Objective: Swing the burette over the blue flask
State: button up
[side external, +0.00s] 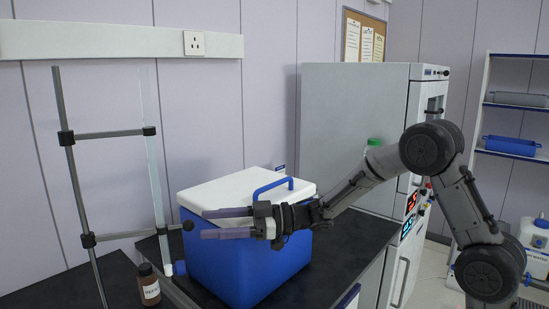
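The burette (153,165) is a clear upright tube on the left, held by two dark clamp arms reaching from a slightly tilted metal stand rod (77,190). No blue flask can be made out.
A blue cool box (222,268) with a white lid and blue handle stands behind my gripper on the dark bench (345,245). A brown bottle (149,286) stands near the stand's foot. A grey cabinet (345,110) stands behind.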

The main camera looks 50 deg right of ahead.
jog(key=v, duration=1)
jog(key=s+a+r+n, duration=0.25)
jog(key=a+r, duration=0.35)
jog(key=r, duration=0.3)
jog(key=s+d+r+m+t+h, duration=0.2)
jog(key=d+r+m+t+h, duration=0.1)
jog(key=r+m+t+h, duration=0.3)
jog(key=shift+s+d+h, duration=0.2)
jog(key=shift+d+h, duration=0.2)
jog(key=shift+r, duration=0.1)
